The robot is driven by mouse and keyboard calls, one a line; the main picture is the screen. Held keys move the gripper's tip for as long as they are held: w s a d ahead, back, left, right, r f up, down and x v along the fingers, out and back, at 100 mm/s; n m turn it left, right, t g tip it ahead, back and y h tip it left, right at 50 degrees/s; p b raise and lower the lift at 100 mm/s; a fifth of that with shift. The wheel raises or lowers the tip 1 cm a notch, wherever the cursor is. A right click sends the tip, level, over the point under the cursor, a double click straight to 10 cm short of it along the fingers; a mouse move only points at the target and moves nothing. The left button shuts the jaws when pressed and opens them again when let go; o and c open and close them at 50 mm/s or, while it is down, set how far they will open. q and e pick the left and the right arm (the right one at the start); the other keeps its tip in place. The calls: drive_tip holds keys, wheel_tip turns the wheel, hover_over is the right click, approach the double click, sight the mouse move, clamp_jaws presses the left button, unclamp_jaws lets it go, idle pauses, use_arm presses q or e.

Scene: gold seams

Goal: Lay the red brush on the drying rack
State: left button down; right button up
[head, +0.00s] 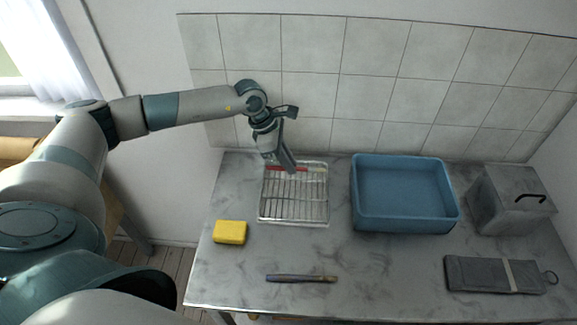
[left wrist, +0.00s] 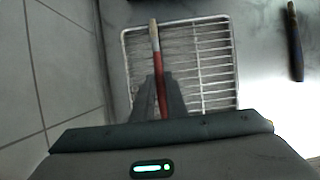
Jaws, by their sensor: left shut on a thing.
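The red brush (left wrist: 161,88) shows in the left wrist view with its pale tip pointing up the picture, over the left part of the drying rack (left wrist: 215,78). My left gripper (left wrist: 163,95) is shut on its red handle. In the head view the brush (head: 304,168) is a short red strip at the back edge of the white wire rack (head: 294,208), partly hidden by my left gripper (head: 288,168). I cannot tell whether the brush touches the wires. My right gripper is in neither view.
A dark slim tool (head: 300,278) lies in front of the rack. A yellow sponge (head: 230,232) is at its left, a blue basin (head: 404,222) at its right. A tiled wall (head: 375,50) stands close behind.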

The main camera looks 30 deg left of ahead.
use_arm(q)
drive_tip(key=shift+f+p, duration=0.4)
drive_tip(key=shift+f, duration=0.85)
drive_tip(key=shift+f, duration=0.15)
drive_tip(key=c, duration=1.8)
unclamp_jaws()
drive_tip(key=shift+o, duration=0.2)
